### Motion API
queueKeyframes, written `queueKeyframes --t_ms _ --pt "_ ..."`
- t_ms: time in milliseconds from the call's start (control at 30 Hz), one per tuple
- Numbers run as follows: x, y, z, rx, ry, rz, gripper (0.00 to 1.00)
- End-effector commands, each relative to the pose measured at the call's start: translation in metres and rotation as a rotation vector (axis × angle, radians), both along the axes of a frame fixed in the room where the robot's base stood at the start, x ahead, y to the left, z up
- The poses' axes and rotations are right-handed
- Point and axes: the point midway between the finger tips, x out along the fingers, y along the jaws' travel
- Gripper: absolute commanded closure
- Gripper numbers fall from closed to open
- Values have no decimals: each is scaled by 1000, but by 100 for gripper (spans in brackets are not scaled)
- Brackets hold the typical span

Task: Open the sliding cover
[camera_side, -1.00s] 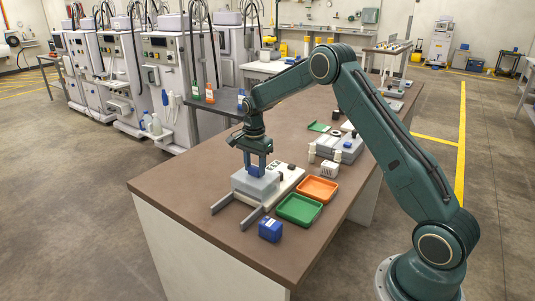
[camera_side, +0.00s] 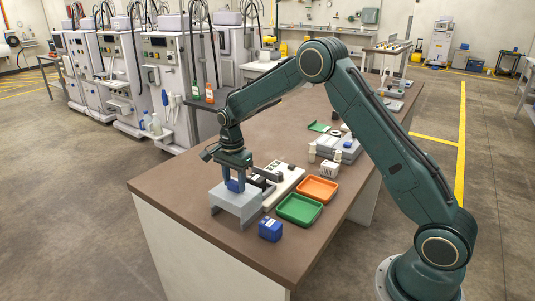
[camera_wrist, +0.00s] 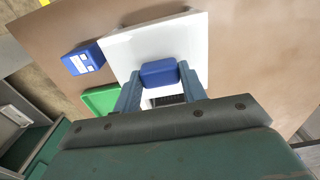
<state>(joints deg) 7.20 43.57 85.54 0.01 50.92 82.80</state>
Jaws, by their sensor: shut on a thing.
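The sliding cover (camera_side: 229,203) is a light grey panel on two rails at the near left end of the table. In the wrist view the cover (camera_wrist: 158,42) looks white. A blue block-like handle (camera_wrist: 158,73) stands on it, and also shows in the side view (camera_side: 233,186). My gripper (camera_side: 236,186) is shut on this handle from above, with one finger on each side in the wrist view (camera_wrist: 160,82). Beside the cover, a dark opening (camera_side: 262,182) shows in the white base unit (camera_side: 287,179). My fingers hide part of the opening.
A blue box (camera_side: 270,229) stands near the front edge, close to the cover. A green tray (camera_side: 299,209) and an orange tray (camera_side: 317,189) lie to the right. White bottles and a grey unit (camera_side: 339,148) are farther back. Bare table lies left of the cover.

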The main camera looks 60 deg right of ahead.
Motion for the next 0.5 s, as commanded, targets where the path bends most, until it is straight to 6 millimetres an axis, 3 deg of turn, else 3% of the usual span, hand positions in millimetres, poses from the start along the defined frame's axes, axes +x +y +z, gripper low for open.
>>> queueKeyframes --t_ms 67,100,167,500 --pt "0 -1 1 0 -1 0 100" --pt "0 -1 1 0 -1 0 51" --pt "0 -1 1 0 -1 0 39" --pt "0 -1 1 0 -1 0 36"
